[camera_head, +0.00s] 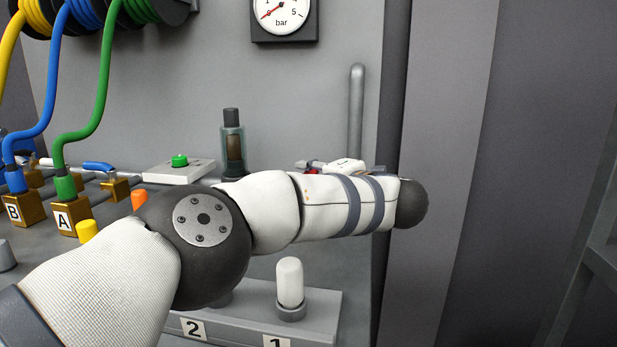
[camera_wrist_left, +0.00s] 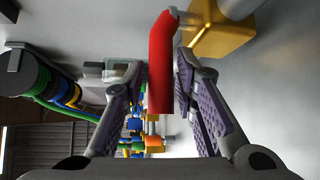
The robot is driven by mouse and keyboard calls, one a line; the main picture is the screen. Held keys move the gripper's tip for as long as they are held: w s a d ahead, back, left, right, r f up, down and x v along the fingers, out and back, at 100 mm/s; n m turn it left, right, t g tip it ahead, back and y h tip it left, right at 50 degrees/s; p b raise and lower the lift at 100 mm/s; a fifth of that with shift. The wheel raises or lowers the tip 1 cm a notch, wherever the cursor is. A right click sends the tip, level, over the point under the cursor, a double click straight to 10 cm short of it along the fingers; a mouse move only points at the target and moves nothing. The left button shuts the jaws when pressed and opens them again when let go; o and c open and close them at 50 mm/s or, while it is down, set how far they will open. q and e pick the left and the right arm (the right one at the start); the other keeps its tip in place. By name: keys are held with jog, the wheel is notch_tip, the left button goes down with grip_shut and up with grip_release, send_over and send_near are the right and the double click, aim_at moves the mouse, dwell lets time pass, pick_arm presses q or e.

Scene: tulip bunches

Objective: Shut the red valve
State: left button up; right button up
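The red valve handle (camera_wrist_left: 160,75) shows large in the left wrist view, joined at its top end to a brass valve body (camera_wrist_left: 218,35). My left gripper (camera_wrist_left: 163,68) is open, with one finger on each side of the red handle. A gap shows on both sides, so the fingers do not appear closed on it. In the head view only a small red bit of the valve (camera_head: 312,171) shows above my left arm, which hides the rest of it and most of the gripper. My right gripper is in neither view.
A white box with a green button (camera_head: 179,161) and a glass cylinder with a dark cap (camera_head: 232,145) stand behind my arm. Blue and green hoses run to brass blocks A (camera_head: 68,215) and B (camera_head: 22,208). A grey block with a white knob (camera_head: 290,283) is in front.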

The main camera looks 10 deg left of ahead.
pick_arm(q)
jog(key=v, duration=1.2)
